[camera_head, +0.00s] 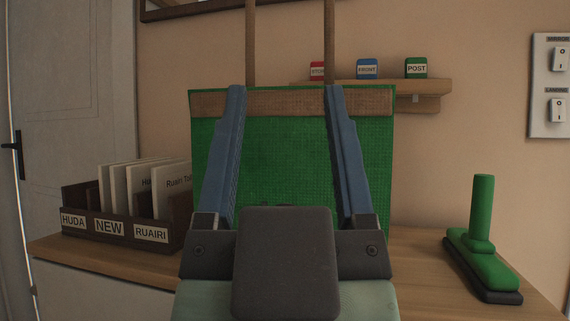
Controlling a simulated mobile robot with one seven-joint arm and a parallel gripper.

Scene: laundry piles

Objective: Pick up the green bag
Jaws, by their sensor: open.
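The green bag (275,165) stands upright on the wooden counter in the middle of the view. It has a brown woven band along its top edge, and two brown handle straps (251,45) run straight up out of the picture. My gripper (283,92) is in front of the bag with its two blue fingers spread wide apart and nothing visible between them but the bag behind. The fingertips reach about the height of the brown band. I cannot tell whether they touch the bag. The gripper's body hides the bag's lower middle.
A dark letter rack (128,238) with papers stands left of the bag. A green-handled tool (482,240) with a dark base stands at right. A wall shelf (440,88) holds red, blue and green labelled blocks. Wall switches (551,85) are at far right.

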